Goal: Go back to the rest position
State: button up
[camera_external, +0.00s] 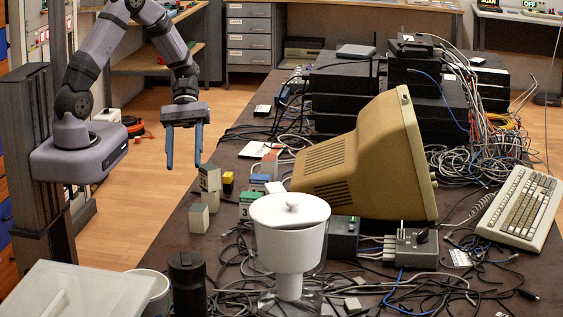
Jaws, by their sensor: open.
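My gripper (184,149) hangs from my arm at the upper left and points down. Its two blue fingers are apart with nothing between them. It is above the left edge of the dark table (215,275), up and left of a small grey-beige block (209,177). I see a gap between the fingertips and that block, though the depth is hard to judge. Another grey-green block (198,219) sits on the table just below it.
A yellow block (228,182) and a green block (249,198) are near the grey ones. A white lidded pot (290,232), a black cylinder (187,284), a beige monitor (365,165) and many cables crowd the table. Open floor (150,215) lies left of the table.

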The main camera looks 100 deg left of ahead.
jog(key=s+d+r+m+g+y, duration=0.1)
jog(key=d+m+y, duration=0.7)
jog(key=m, duration=1)
jog(key=s+d+r, duration=0.1)
jog(key=s+d, duration=0.1)
jog(key=d, duration=0.2)
jog(key=shift+s+d+m+g+y, duration=0.2)
jog(key=shift+d+m+g+y, duration=0.1)
jog(key=shift+d+g, duration=0.1)
